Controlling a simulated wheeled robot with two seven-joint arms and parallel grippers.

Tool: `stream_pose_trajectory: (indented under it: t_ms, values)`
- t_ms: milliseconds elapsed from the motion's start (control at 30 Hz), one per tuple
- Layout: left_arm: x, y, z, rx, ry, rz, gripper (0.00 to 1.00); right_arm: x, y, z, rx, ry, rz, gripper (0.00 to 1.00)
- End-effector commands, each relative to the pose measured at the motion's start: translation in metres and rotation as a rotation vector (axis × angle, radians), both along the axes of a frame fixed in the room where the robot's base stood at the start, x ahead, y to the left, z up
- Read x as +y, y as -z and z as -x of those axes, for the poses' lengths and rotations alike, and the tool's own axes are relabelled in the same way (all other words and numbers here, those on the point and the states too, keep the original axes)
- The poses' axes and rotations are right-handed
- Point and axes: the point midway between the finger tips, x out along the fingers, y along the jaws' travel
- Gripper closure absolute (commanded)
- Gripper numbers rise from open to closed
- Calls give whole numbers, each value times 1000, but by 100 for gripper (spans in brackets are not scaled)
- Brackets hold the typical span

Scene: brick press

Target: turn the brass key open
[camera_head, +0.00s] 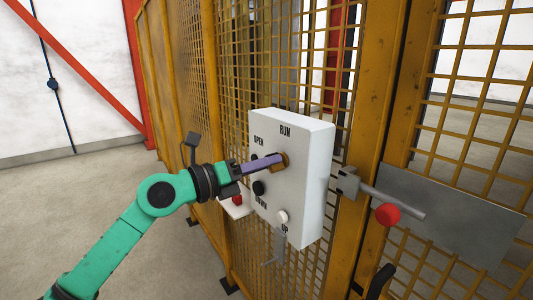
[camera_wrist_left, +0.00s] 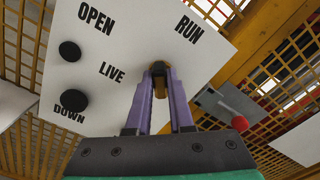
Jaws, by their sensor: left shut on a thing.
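The brass key (camera_head: 280,160) stands out from the front of a white control box (camera_head: 312,175), below the RUN label. My left gripper (camera_head: 271,161) reaches it from the left with its purple fingers closed on it. In the left wrist view the fingertips (camera_wrist_left: 160,72) pinch the key (camera_wrist_left: 158,66), which is mostly hidden between them. The box face (camera_wrist_left: 140,45) there shows OPEN, RUN, LIVE and DOWN labels. The exact angle of the key is hard to tell. My right gripper is in neither view.
A black knob (camera_head: 258,188) and a white UP button (camera_head: 283,217) sit below the key. A red button (camera_head: 237,200) is on a small panel at the left. A yellow mesh fence (camera_head: 180,80) stands behind. A bolt with a red knob (camera_head: 387,215) juts out at the right.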

Motion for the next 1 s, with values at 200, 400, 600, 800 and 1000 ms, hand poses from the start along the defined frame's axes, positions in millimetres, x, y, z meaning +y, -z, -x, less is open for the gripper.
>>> stream_pose_trajectory:
  t_ms: [200,400,600,800,1000]
  values:
    - [0,-3,0,170,2,116,100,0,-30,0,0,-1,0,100]
    - [0,-3,0,325,1,228,100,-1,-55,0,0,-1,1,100]
    - [0,-2,0,475,1,337,100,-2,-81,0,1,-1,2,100]
    - [0,0,0,598,1,427,100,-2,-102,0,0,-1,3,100]
    - [0,2,-1,684,2,490,100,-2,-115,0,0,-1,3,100]
